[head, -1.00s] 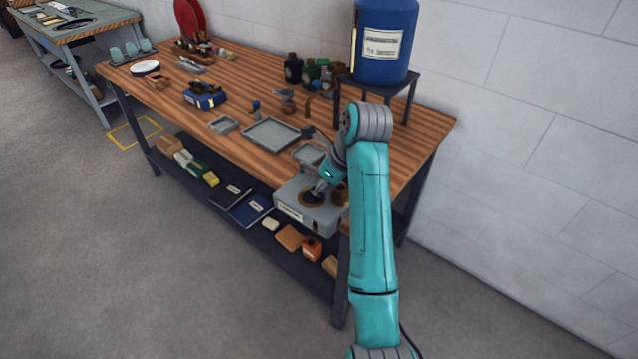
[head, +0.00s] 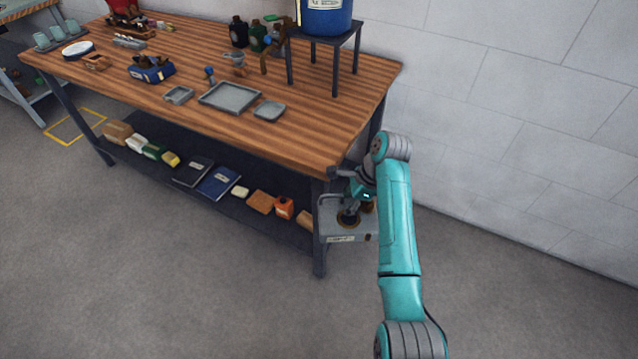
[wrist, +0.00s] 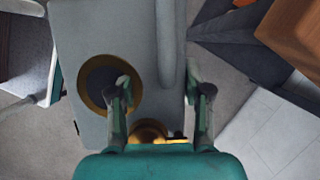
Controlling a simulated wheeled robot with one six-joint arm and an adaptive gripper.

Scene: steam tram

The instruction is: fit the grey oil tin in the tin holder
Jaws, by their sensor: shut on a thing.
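The grey oil tin (head: 347,226), box-shaped with a pale label, a dark round opening ringed in brass and a tubular handle, hangs at my gripper (head: 354,200). It is just right of the workbench's near right leg, below the top. In the wrist view the tin's grey top (wrist: 122,35) lies under the fingers of my gripper (wrist: 163,92). The jaws are shut on the tin, with the handle running between the fingers; the exact contact is unclear. A brass cap (wrist: 148,130) shows close to the palm. I cannot identify the tin holder in these views.
The wooden workbench (head: 330,130) carries grey trays (head: 230,97), dark bottles (head: 239,33) and a blue drum (head: 326,15) on a stand. Its lower shelf holds books and boxes. Grey floor is open in front; a white block wall stands behind on the right.

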